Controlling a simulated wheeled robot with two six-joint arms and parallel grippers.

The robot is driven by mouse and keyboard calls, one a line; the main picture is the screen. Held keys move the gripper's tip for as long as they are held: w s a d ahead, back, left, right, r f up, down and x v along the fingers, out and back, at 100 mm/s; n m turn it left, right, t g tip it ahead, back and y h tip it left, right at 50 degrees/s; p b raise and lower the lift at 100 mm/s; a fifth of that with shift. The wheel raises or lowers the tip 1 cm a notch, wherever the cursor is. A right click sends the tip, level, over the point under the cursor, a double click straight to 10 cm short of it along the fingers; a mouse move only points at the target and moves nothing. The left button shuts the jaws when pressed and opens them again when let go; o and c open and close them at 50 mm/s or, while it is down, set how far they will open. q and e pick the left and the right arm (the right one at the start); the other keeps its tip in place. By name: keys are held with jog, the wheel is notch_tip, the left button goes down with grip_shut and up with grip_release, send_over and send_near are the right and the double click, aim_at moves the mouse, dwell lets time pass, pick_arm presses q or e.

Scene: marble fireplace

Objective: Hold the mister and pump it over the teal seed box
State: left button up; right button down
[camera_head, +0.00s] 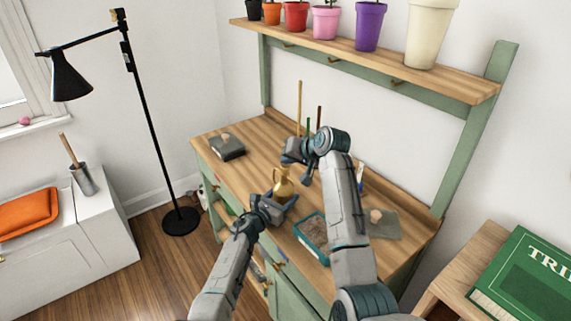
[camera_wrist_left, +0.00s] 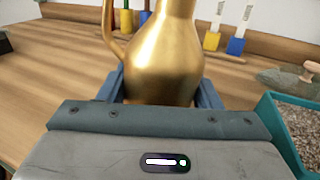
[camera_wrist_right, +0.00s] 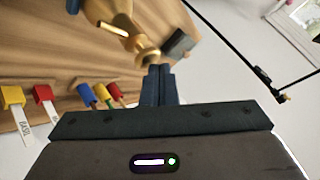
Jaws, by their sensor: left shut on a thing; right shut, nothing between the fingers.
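The brass mister (camera_head: 283,187) stands upright on the wooden bench, or just above it; its base is hidden. My left gripper (camera_head: 279,208) is shut around its body, with a finger on each side in the left wrist view (camera_wrist_left: 165,90). The teal seed box (camera_head: 302,236), filled with brown-grey grit, is to the right of the mister. Its edge also shows in the left wrist view (camera_wrist_left: 272,125). My right gripper (camera_head: 290,158) is shut and empty, near the mister's top. In the right wrist view its fingertips (camera_wrist_right: 159,72) are close to the brass top (camera_wrist_right: 140,45).
A dark grey block (camera_head: 228,147) lies at the bench's left. Upright coloured sticks (camera_head: 299,105) and labels stand along the back. A shelf (camera_head: 370,62) of pots hangs above. A black lamp (camera_head: 150,130) stands to the left.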

pick_arm(q)
jog(key=shift+r, duration=0.1)
pick_arm(e)
jog(key=shift+f, duration=0.45)
jog(key=shift+r, duration=0.15)
dwell(0.4)
jog(key=shift+r, duration=1.2)
jog(key=shift+r, duration=0.15)
jog(key=r, duration=0.4)
jog(key=shift+s+d+r, duration=0.15)
jog(key=shift+d+r, duration=0.05)
jog(key=shift+r, duration=0.15)
pick_arm(q)
jog(key=o, duration=1.2)
jog(key=shift+o, duration=0.2)
